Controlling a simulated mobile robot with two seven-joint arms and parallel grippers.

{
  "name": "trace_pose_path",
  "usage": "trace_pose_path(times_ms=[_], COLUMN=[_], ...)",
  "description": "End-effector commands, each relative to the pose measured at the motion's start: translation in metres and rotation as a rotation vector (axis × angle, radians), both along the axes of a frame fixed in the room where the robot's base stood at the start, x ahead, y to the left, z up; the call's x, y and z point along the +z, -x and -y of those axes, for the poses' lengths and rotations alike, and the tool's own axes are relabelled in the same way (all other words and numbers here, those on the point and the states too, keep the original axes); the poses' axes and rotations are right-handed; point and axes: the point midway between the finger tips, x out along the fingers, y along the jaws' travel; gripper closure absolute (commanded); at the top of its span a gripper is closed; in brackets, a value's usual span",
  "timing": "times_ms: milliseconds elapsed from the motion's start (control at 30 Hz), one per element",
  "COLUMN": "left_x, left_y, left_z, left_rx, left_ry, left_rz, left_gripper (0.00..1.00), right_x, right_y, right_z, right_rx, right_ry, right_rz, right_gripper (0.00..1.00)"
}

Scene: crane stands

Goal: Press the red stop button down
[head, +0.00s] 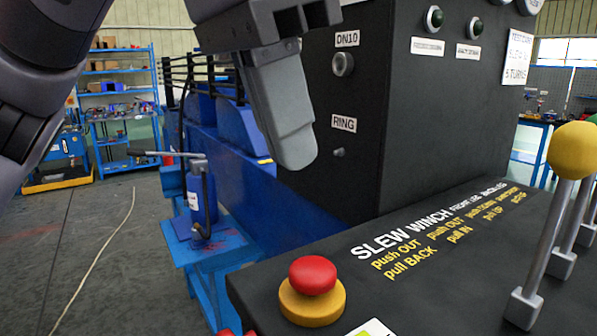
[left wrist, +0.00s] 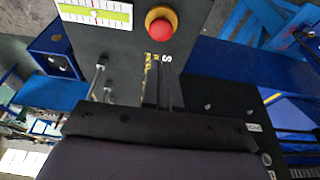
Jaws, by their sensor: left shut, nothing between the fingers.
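The red stop button (head: 312,275) has a round red cap on a yellow collar (head: 312,305). It sits at the near left corner of the black console top. It also shows in the left wrist view (left wrist: 162,28), near the top. My left gripper (head: 298,160) is shut and empty in the head view. Its fingertips point down and hang above and behind the button, apart from it, in front of the dark cabinet. My right gripper is in neither view.
Levers with a yellow knob (head: 573,150) stand at the console's right. The dark cabinet (head: 440,120) rises behind the console (head: 400,290). A blue stand (head: 200,235) with a hand pump is at the left. A blue shelf (head: 118,100) stands farther back. Open floor lies at the left.

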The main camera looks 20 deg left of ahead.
Motion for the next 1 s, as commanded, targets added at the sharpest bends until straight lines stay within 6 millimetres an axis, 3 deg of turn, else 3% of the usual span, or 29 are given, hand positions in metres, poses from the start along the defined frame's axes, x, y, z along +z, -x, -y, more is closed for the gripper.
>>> trace_pose_path(times_ms=[100, 300, 1000], left_x=[0.024, 0.043, 0.046], left_y=[0.005, 0.009, 0.01], left_z=[-0.004, -0.008, -0.009], left_rx=[0.002, 0.0, 0.0], left_ry=[0.001, 0.0, 0.001], left_rz=[0.003, 0.001, 0.001], left_gripper=[1.0, 1.0, 1.0], right_x=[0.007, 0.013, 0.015], right_y=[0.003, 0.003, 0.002], right_z=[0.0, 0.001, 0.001], right_rx=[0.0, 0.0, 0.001], right_ry=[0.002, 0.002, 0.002], right_rz=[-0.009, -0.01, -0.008], right_gripper=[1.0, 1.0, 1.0])
